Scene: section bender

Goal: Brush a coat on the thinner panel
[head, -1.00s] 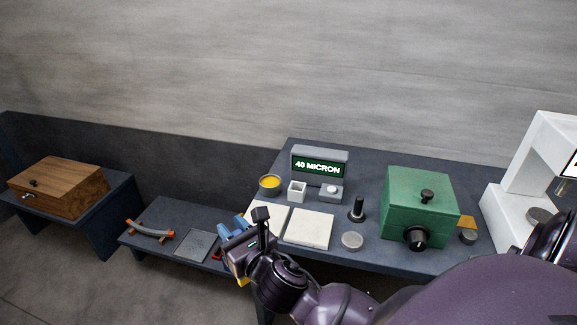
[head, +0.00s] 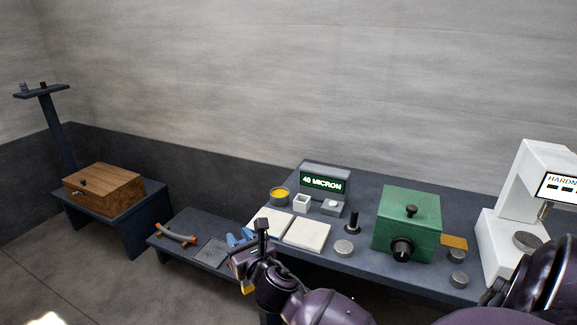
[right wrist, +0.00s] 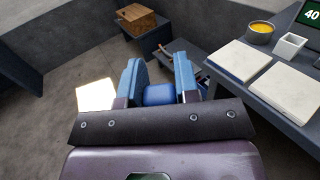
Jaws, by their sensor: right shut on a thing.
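Two off-white panels lie side by side at the left end of the long bench: a left panel (head: 271,222) and a right panel (head: 306,233). In the right wrist view the left panel (right wrist: 236,60) and right panel (right wrist: 287,92) look similar; I cannot tell which is thinner. A round pot of yellow paint (head: 279,196) stands behind them. My right gripper (head: 240,237) is left of the panels, apart from them. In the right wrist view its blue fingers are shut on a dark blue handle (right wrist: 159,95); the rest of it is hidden. My left gripper is not in view.
Behind the panels are a white square cup (head: 302,204) and a "40 MICRON" display (head: 322,182). A green box (head: 408,225) and a white tester (head: 505,235) stand right. A low bench (head: 192,225) holds a curved bar (head: 176,234) and a grey plate (head: 212,252).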

